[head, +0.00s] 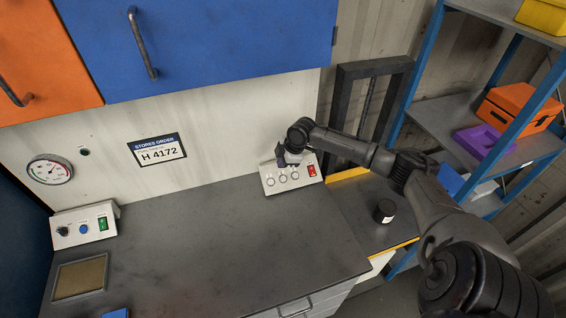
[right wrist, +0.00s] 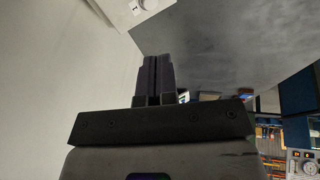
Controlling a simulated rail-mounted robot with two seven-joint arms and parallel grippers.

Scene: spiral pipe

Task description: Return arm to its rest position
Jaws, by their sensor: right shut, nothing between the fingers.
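My right arm reaches in from the lower right in the head view. Its gripper (head: 281,157) is just above and at the left back of a white control box (head: 290,178) with several round knobs and a red switch. In the right wrist view the two dark fingers of the right gripper (right wrist: 158,65) are together with nothing between them. A corner of a white box with a knob (right wrist: 140,8) shows beyond the fingertips. I cannot tell whether the gripper touches the box. My left gripper is not in view.
The grey worktop (head: 215,240) is mostly clear. A second control box (head: 84,226) with a green switch and a framed panel (head: 80,277) are at the left. A dark jar (head: 385,211) stands right of the worktop. Blue-framed shelves (head: 480,120) and a dark frame (head: 345,115) are at the right.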

